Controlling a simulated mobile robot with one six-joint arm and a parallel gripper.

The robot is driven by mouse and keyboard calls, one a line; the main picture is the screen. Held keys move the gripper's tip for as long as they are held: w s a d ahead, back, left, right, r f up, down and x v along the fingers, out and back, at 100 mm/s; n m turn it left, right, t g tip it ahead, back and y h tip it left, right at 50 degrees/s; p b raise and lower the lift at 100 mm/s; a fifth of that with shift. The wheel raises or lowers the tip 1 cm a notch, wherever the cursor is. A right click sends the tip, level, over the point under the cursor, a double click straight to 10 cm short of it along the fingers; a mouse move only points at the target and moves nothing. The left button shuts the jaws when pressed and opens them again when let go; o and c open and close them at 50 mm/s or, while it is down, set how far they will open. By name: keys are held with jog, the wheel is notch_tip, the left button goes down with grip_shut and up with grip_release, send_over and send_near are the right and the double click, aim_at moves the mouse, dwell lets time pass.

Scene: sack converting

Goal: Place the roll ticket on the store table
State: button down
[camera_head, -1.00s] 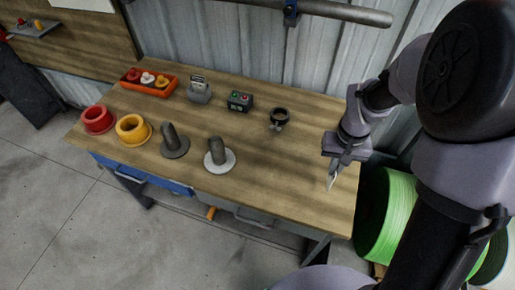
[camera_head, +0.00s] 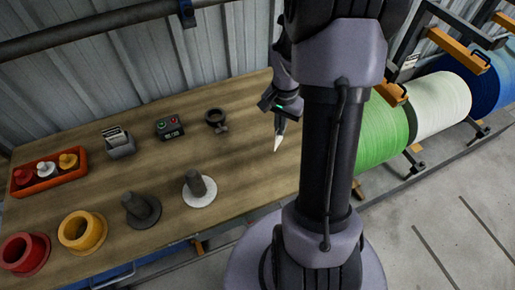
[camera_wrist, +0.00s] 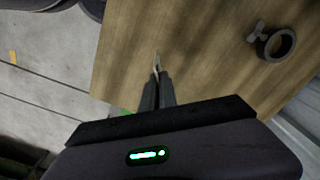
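My gripper (camera_head: 281,124) is over the right end of the wooden table (camera_head: 105,200). Its fingers are close together on a thin, pale, pointed piece, which looks like the roll ticket (camera_head: 278,144). The ticket sticks out past the fingertips and shows nearly edge-on in the wrist view (camera_wrist: 157,62). The wrist view also shows my gripper (camera_wrist: 158,78) above the bare table top (camera_wrist: 205,50). I cannot tell whether the ticket touches the wood. No sign marks this table as the store table.
On the table are a card holder (camera_head: 119,143), a control box (camera_head: 170,127), a dark ring clamp (camera_head: 216,120), two pegs on discs (camera_head: 199,188), red and yellow flanged cores (camera_head: 82,230) and an orange tray (camera_head: 28,189). Green (camera_head: 382,130), white and blue rolls stand right.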

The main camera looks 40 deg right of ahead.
jog(key=s+d+m, duration=0.7)
jog(key=s+d, duration=0.2)
jog(key=shift+m, duration=0.3)
jog(key=w+a+f+b, duration=0.1)
jog(key=w+a+b, duration=0.1)
jog(key=w+a, duration=0.1)
jog(key=w+a+f+b, duration=0.2)
jog(key=w+a, duration=0.1)
jog(key=a, duration=0.2)
jog(key=w+a+f+b, duration=0.2)
jog(key=w+a, duration=0.2)
jog(key=shift+a+f, duration=0.15)
jog(key=shift+a, duration=0.1)
jog(key=shift+s, duration=0.1)
jog(key=c, duration=1.7)
grip_release()
